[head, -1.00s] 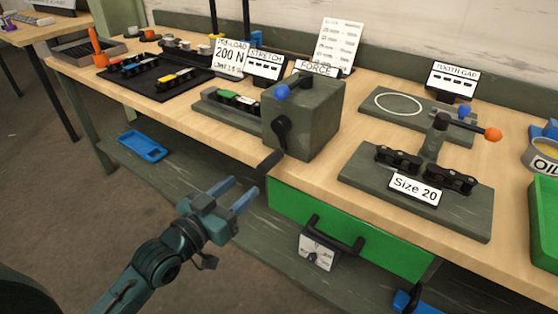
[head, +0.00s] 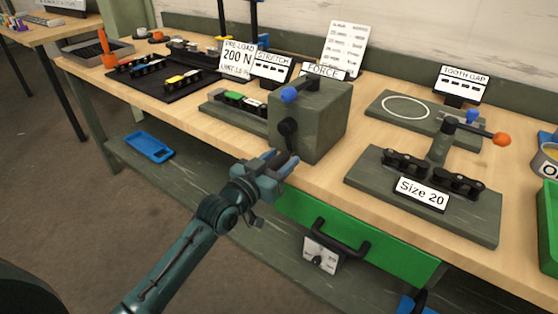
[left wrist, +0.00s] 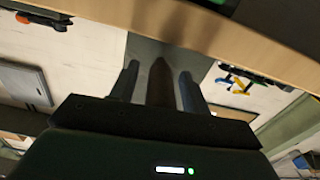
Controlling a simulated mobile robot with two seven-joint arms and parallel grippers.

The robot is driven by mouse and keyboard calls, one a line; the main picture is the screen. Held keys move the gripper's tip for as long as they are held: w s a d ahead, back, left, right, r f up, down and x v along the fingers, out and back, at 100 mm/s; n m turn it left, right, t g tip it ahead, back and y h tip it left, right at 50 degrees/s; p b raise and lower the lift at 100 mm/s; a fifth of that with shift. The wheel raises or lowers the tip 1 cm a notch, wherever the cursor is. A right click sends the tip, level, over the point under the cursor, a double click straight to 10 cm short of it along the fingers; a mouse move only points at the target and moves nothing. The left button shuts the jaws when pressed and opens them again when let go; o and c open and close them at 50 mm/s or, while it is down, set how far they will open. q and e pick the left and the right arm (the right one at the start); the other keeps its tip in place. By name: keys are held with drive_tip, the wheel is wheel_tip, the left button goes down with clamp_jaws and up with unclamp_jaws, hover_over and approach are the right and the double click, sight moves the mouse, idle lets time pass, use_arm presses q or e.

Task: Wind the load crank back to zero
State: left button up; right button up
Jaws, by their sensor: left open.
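The load crank (head: 288,128) is a black arm on the front face of the grey-green block (head: 322,122). It hangs down, and its dark handle (left wrist: 161,84) sticks out toward me. My left gripper (head: 280,160) is at the handle, with its jaws open. In the left wrist view the handle lies between the two blue-grey fingers, with a gap visible on each side. In the head view the gripper hides part of the handle. A force sign (head: 325,72) stands behind the block; its reading is too small to make out. My right gripper is not in view.
A blue-knobbed lever (head: 290,95) is at the top of the block. The green drawer (head: 390,255) with its black handle (head: 342,238) is below the bench edge, right of my gripper. The Size 20 fixture (head: 425,195) stands right of the block.

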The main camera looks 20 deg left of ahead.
use_arm(q)
drive_tip(key=shift+c, duration=0.5)
drive_tip(key=c, duration=0.6)
clamp_jaws()
